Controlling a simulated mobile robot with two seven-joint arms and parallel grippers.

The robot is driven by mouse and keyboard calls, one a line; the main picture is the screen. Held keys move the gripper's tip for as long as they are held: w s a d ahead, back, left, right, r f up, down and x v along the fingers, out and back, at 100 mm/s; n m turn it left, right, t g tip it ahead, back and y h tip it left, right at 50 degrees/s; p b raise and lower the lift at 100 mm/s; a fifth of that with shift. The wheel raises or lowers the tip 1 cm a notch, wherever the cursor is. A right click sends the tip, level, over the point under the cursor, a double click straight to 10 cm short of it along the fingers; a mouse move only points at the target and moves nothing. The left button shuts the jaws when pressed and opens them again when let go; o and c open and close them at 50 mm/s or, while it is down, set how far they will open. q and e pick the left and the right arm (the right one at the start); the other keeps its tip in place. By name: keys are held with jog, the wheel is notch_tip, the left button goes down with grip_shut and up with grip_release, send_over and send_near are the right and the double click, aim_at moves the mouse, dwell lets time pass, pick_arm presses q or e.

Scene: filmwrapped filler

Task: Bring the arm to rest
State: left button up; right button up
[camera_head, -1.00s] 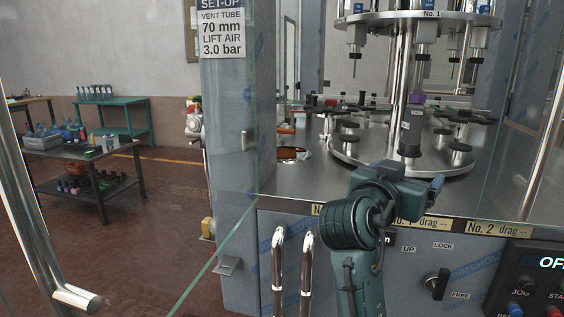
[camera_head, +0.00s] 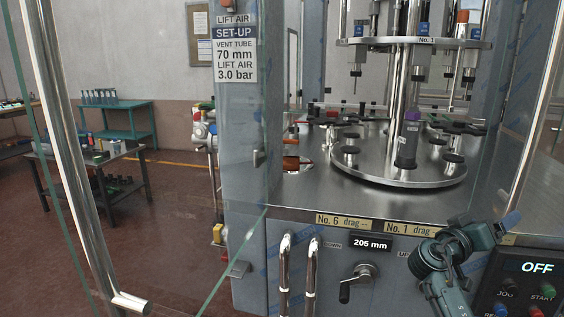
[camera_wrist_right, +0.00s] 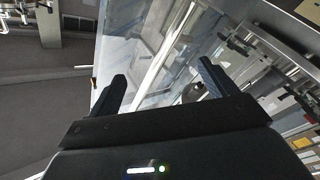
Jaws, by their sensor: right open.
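My right arm (camera_head: 445,262), teal with dark joints, shows at the lower right of the head view, in front of the machine's front panel. My right gripper (camera_wrist_right: 161,77) shows in the right wrist view with its two black fingers wide apart and nothing between them. Glass and a bright metal post show behind the fingers, at a distance I cannot tell. The gripper's fingers are not clear in the head view. My left gripper is in neither view.
A control box reading OFF (camera_head: 535,267) stands beside my right arm. A black lever (camera_head: 357,281) and chrome handles (camera_head: 312,265) project from the front. Glass and a metal post (camera_head: 75,150) stand at left.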

jog(key=s+d+r+g+h+p, duration=0.1)
jog(key=s+d+g+p, duration=0.1)
jog(key=d, duration=0.7)
jog(key=w+a+f+n+t+y+b, duration=0.1)
jog(key=w+a+f+n+t+y, duration=0.55)
jog(key=w+y, duration=0.2)
jog(key=w+a+r+n+t+y, duration=0.15)
jog(key=w+a+t+y, duration=0.3)
jog(key=a+y, duration=0.45)
jog(key=s+a+f+g, duration=0.2)
jog(key=s+a+f, duration=0.65)
jog(key=f, duration=0.35)
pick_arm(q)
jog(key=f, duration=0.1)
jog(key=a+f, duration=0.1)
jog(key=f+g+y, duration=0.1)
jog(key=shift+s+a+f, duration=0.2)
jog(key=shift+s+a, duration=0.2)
pick_arm(e)
jog(key=s+a+f+g+y, duration=0.1)
jog(key=s+a+f, duration=0.3)
jog(key=s, duration=0.6)
jog(key=s+a+f+g+y, duration=0.2)
jog(key=s+a+f, duration=0.3)
jog(key=s, duration=0.5)
jog(key=s+a+f+g+y, duration=0.1)
jog(key=s+a+f, duration=0.4)
jog(key=s, duration=0.6)
jog(key=shift+a+g, duration=0.2)
jog(key=shift+g, duration=0.1)
